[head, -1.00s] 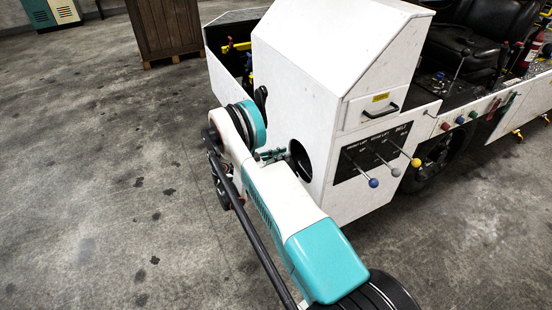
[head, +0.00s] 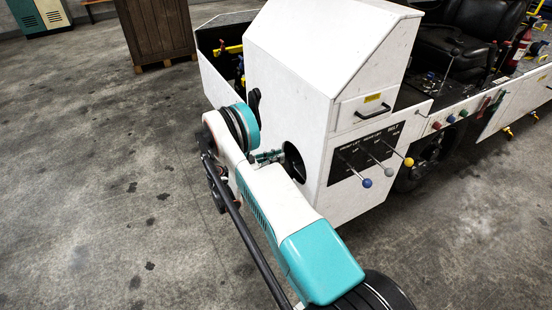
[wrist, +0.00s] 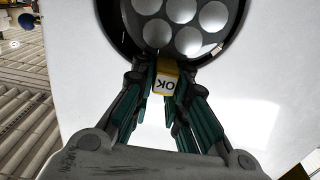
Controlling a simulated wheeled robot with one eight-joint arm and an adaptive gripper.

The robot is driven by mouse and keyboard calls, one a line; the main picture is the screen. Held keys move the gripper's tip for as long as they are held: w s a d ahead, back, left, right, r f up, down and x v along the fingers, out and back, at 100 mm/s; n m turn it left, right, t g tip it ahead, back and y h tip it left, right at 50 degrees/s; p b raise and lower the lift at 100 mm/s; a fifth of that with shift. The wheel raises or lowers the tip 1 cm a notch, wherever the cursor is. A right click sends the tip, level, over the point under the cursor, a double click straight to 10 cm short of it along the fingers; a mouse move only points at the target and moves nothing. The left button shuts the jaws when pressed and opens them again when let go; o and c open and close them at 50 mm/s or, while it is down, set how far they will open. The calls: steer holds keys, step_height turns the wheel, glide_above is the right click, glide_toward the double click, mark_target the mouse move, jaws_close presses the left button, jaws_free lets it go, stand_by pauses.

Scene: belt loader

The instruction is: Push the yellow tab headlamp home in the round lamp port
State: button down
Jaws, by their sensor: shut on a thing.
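The headlamp (wrist: 187,40) shows at the top of the wrist view as a dark disc with several round silvery lenses. Its yellow tab (wrist: 163,84), marked OK, points toward me. My gripper (wrist: 165,75) is shut on this tab. A black ring surrounds the lamp, against a white panel; I cannot tell how deep the lamp sits. In the head view my gripper (head: 269,156) is at the left edge of the round lamp port (head: 294,163), a dark opening in the white housing. The lamp cannot be made out there.
The white loader housing (head: 285,90) stands in front of my arm. Lever knobs, blue (head: 367,183) and yellow (head: 408,162), stick out right of the port. A brown wooden crate (head: 158,30) stands behind. The concrete floor at left is clear.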

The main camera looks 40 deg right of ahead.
steer(key=x, duration=1.1)
steer(key=shift+r, duration=0.15)
stand_by(4.3)
steer(key=c, duration=1.5)
jaws_free()
steer(key=shift+a, duration=0.1)
steer(key=v, duration=1.1)
steer(key=shift+w+a, duration=0.1)
steer(key=shift+a, duration=0.25)
